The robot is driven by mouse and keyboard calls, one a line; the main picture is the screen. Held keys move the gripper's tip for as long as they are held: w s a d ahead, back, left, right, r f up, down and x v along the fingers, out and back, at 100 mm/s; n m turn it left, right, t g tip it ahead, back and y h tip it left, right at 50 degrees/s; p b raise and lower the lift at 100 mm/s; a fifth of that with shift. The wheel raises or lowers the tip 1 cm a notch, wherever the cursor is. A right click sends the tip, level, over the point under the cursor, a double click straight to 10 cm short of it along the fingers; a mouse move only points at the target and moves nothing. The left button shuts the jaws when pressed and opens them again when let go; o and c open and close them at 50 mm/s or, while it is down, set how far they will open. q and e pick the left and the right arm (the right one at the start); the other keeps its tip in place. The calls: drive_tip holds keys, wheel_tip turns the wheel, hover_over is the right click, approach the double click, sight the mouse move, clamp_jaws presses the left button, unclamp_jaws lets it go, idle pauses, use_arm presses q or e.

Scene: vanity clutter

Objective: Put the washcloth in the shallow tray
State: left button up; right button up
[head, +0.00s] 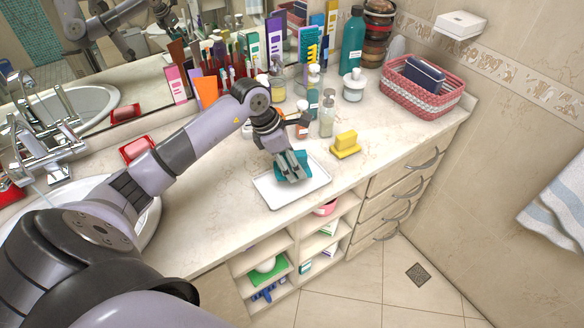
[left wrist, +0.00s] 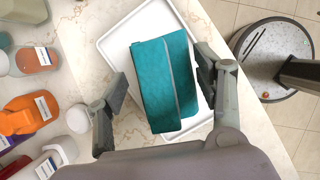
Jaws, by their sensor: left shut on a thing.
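The teal folded washcloth (head: 280,170) is in the jaws of my left gripper (head: 292,177), over the white shallow tray (head: 314,184) on the counter. In the left wrist view the washcloth (left wrist: 158,75) lies between the two fingers and overlaps the middle of the tray (left wrist: 112,47). Its near end reaches close to the tray's near edge. The gripper hides part of the cloth in the head view. I cannot tell whether the cloth touches the tray floor. My right gripper is not in view.
A pink woven basket (head: 425,97) is at the back right. The sink (head: 150,215) is at left. The counter's front edge runs close to the tray.

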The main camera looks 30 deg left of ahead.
use_arm(q)
wheel_tip(320, 180, down, 4)
drive_tip(key=shift+r+p, duration=0.25)
drive_tip(key=shift+p, duration=0.25)
drive_tip(key=shift+f, duration=0.1)
drive_tip(key=shift+f+b, duration=0.15)
drive_tip(key=shift+b, duration=0.15)
drive_tip(key=o, duration=1)
